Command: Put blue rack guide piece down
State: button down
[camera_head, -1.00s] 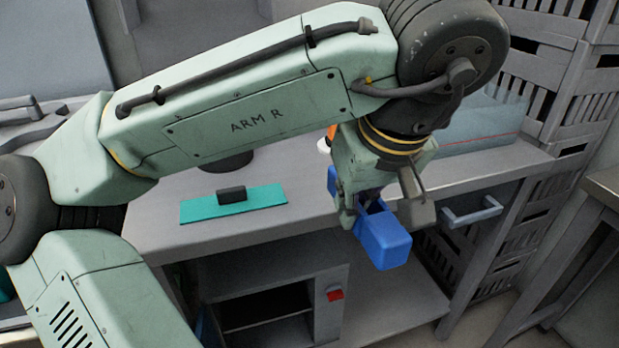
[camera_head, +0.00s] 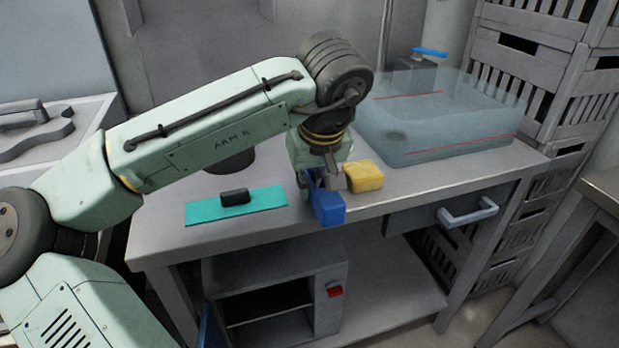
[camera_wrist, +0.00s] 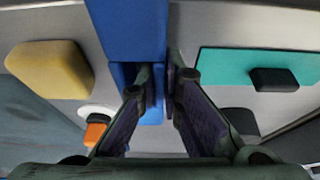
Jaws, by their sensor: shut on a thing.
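The blue rack guide piece (camera_head: 327,207) is a blocky blue part held in my gripper (camera_head: 322,184) at the front edge of the bench (camera_head: 240,236). In the wrist view the blue piece (camera_wrist: 125,30) runs from the top edge down between my two fingers (camera_wrist: 168,100), which are shut on it. The fingers and wrist hide part of it. I cannot tell whether its underside touches the bench top.
A yellow block (camera_head: 364,176) stands just right of the gripper. A teal mat (camera_head: 262,199) with a black block (camera_head: 235,197) lies to the left. A clear bin (camera_head: 450,140) fills the back right. An orange-and-white item (camera_wrist: 95,130) shows in the wrist view.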

jog(key=shift+f, duration=0.2)
jog(key=c, duration=1.8)
grip_release()
jog(key=shift+o, duration=0.2)
jog(key=shift+r, duration=0.1)
jog(key=shift+r, duration=0.25)
jog(key=v, duration=1.1)
jog(key=shift+s+r+b, duration=0.3)
jog(key=shift+b, duration=0.05)
jog(key=shift+d, duration=0.15)
